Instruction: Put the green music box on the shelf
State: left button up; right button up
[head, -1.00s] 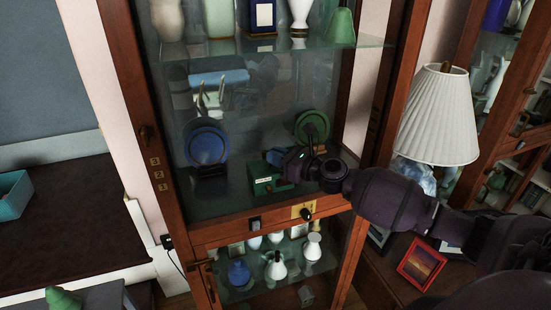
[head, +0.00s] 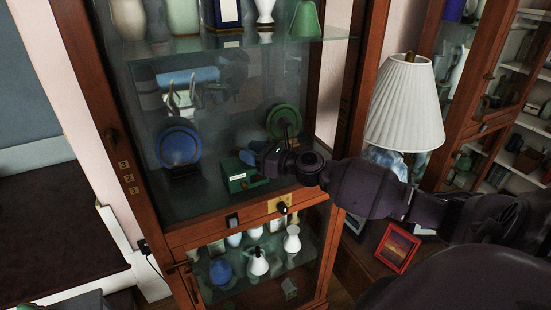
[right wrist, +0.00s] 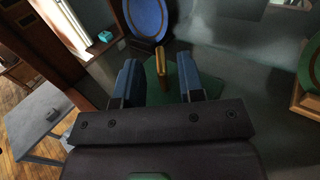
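The green music box (head: 238,176), a small box with a pale label on its front, sits on the floor of the cabinet's upper compartment, between a blue plate and a green plate. My right gripper (head: 262,156) is just right of and above it in the head view. In the right wrist view the blue fingers (right wrist: 161,72) are apart, with a brass-coloured upright piece (right wrist: 160,66) and a green surface (right wrist: 154,88) showing between and beyond them. I cannot tell whether the fingers touch anything. The glass shelf (head: 315,38) is above. My left gripper is not in view.
The blue plate (head: 178,145) and green plate (head: 283,119) stand close by. Vases and a green bell-shaped piece (head: 305,20) crowd the glass shelf. A lamp (head: 405,105) and red picture frame (head: 398,248) stand right of the cabinet. Small vases fill the lower compartment.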

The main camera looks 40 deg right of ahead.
jog(key=v, duration=1.1)
jog(key=s+a+f+n+g+h, duration=0.1)
jog(key=s+a+f+n, duration=0.3)
jog(key=f+n, duration=0.5)
jog(key=s+a+f+n+g+h, duration=0.2)
jog(key=s+a+f+n+h, duration=0.2)
jog(key=s+f+n, duration=0.4)
jog(key=s+a+f+n+g+h, duration=0.2)
jog(key=s+a+f+n, duration=0.4)
jog(key=f+n, duration=0.4)
jog(key=shift+s+a+n+h, duration=0.3)
jog(key=shift+s+n, duration=0.3)
jog(key=shift+n, duration=2)
jog(key=shift+d, duration=0.1)
